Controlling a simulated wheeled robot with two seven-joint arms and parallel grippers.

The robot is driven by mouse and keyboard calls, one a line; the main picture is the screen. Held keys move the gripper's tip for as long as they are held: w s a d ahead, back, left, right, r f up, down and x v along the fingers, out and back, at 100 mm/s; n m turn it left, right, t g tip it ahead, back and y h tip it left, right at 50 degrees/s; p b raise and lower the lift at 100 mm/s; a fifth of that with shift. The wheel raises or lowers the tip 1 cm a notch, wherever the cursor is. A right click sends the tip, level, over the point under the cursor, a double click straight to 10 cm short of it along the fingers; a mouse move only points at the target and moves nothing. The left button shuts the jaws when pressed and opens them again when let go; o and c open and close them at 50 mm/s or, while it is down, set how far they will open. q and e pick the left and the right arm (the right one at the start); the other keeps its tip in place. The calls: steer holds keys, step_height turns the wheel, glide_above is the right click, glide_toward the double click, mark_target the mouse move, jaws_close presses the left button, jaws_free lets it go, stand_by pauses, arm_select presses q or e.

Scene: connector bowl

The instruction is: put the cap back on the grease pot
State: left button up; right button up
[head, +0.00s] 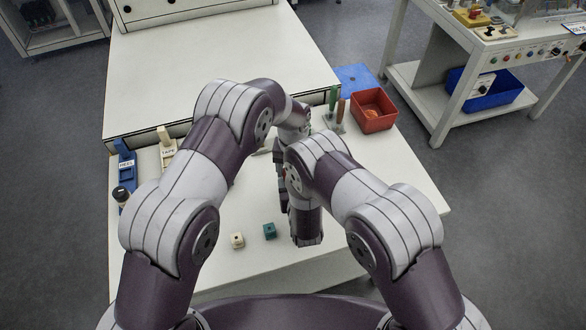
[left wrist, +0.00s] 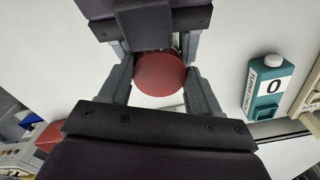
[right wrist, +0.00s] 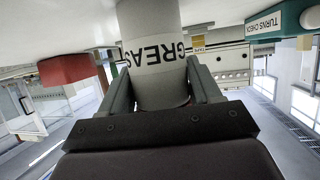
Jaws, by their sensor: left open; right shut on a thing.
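The grease pot (right wrist: 158,55) is a pale cylinder with a black GREASE label, partly cut off in the right wrist view. My right gripper (right wrist: 165,95) is shut on it. A round red cap (left wrist: 160,74) shows in the left wrist view, between the fingers of my left gripper (left wrist: 158,88). Those fingers are open, with the cap between them. My right gripper reaches in from the top of that view. I cannot tell whether the cap is seated on the pot. My arms hide pot and cap in the head view.
A green turns-check box (left wrist: 268,88) reads 0; it also shows in the right wrist view (right wrist: 280,22). A red bin (head: 374,124) and a labelled blue holder (head: 125,170) stand farther back.

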arm_select(q)
steer(key=shift+s+a+f, duration=0.2)
steer(key=shift+s+f, duration=0.35)
steer(key=shift+f, duration=0.2)
steer(key=shift+w+r, duration=0.15)
steer(key=shift+r, duration=2.05)
steer(key=shift+w+d, duration=0.1)
steer(key=c, duration=1)
steer(key=shift+r, duration=0.1)
